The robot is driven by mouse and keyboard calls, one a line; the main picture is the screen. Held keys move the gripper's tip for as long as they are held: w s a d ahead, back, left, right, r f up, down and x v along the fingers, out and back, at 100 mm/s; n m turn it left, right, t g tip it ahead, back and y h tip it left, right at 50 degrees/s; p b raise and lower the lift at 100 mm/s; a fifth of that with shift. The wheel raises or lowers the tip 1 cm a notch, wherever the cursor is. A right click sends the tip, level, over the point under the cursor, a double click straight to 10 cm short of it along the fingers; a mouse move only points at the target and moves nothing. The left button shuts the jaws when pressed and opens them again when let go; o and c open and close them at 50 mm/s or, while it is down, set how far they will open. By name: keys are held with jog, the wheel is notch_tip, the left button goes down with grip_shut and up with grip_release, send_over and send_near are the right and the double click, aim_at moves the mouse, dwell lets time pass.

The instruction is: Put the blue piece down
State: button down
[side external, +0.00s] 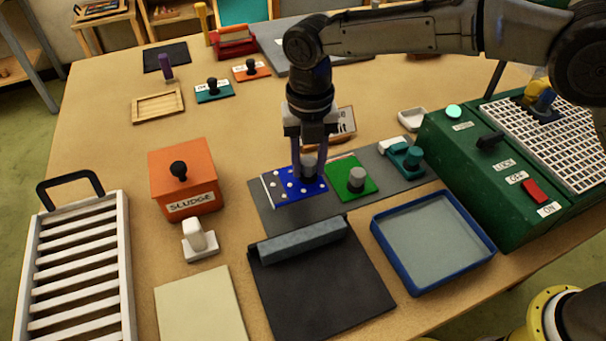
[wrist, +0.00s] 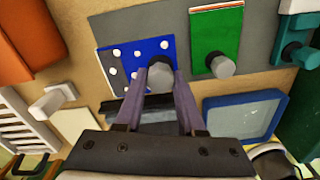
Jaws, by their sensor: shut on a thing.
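The blue piece (side external: 284,188) is a flat blue square with white dots and a grey knob on top. It is over the left part of a dark grey mat (side external: 262,213), beside a green piece (side external: 351,181) with its own grey knob. My gripper (side external: 309,172) points down and is shut on the knob of the blue piece. The wrist view also shows the blue piece (wrist: 118,75) ahead of the gripper (wrist: 160,78), left of the green piece (wrist: 212,35). I cannot tell whether the blue piece touches the mat.
An orange SLUDGE box (side external: 185,180) stands to the left, near a white rack (side external: 75,270). A blue-rimmed tray (side external: 433,238) and a black pad with a grey bar (side external: 320,290) lie in front. A green machine (side external: 490,160) is at the right. A teal clamp (side external: 407,160) sits at the mat's right end.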

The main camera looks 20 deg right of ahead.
aim_at(303, 176)
jog(key=shift+w+a+f, duration=0.35)
jog(key=shift+w+f, duration=0.15)
jog(key=shift+f, duration=1.65)
jog(key=shift+f, duration=0.1)
jog(key=c, duration=0.5)
grip_release()
jog(key=shift+f, duration=0.1)
notch_tip(303, 176, up, 12)
jog(key=shift+f, duration=0.25)
jog(key=shift+r, duration=0.45)
jog(key=shift+d, duration=0.1)
